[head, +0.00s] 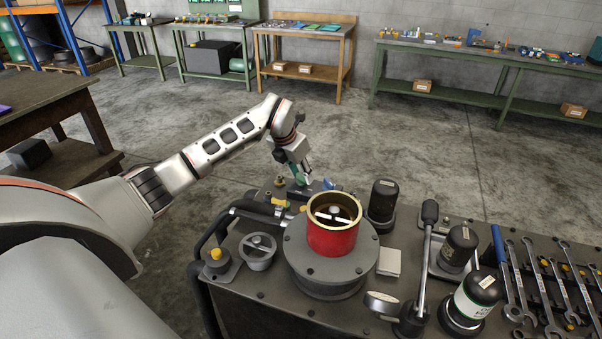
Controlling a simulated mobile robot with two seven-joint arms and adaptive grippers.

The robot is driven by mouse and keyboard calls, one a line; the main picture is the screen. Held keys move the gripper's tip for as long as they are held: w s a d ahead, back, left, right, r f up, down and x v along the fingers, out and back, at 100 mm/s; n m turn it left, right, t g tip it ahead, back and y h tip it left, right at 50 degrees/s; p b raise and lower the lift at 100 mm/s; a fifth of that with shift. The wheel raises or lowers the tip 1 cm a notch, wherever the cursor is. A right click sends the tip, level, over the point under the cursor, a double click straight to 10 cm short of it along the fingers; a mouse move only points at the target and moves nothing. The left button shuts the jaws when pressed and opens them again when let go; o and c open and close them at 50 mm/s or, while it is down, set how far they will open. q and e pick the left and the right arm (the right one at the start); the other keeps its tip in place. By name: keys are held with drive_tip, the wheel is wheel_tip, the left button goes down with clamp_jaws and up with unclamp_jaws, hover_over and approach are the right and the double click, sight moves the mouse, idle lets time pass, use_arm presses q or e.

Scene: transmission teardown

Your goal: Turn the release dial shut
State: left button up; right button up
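A round grey dial-like part with a raised bar across its top (258,250) sits at the left of the bench top; I cannot tell for sure whether it is the release dial. My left gripper (304,179) points down at the back left edge of the bench, behind the red cylinder. Small green, blue and yellow fittings (327,184) lie close around its fingertips. The fingers are too small to tell whether they are open or touch a fitting. The grey part stands apart from the gripper, nearer to me. My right gripper is not in view.
A red cylinder with a brass rim (332,240) stands on a round grey base (300,262) mid-bench. Black canisters (383,200), an upright lever (425,255) and several wrenches (540,290) fill the right side. A yellow-topped fitting (216,257) stands at the left edge.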

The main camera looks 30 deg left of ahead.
use_arm(q)
drive_tip(key=shift+c, duration=1)
drive_tip(key=shift+a+m+h, duration=0.15)
drive_tip(key=shift+m+h, duration=0.25)
drive_tip(key=shift+m, duration=0.5)
drive_tip(key=m+h, duration=0.1)
drive_tip(key=m, duration=0.1)
drive_tip(key=m+g+h, duration=0.1)
drive_tip(key=m, duration=0.2)
drive_tip(key=shift+w+a+r, duration=0.1)
drive_tip(key=shift+w, duration=0.1)
drive_tip(key=m+g+h, duration=0.1)
drive_tip(key=m, duration=0.3)
drive_tip(key=shift+m, duration=0.3)
drive_tip(key=shift+w+m+g, duration=0.1)
drive_tip(key=shift+m+g, duration=0.5)
drive_tip(key=shift+m, duration=0.6)
drive_tip(key=o, duration=1.1)
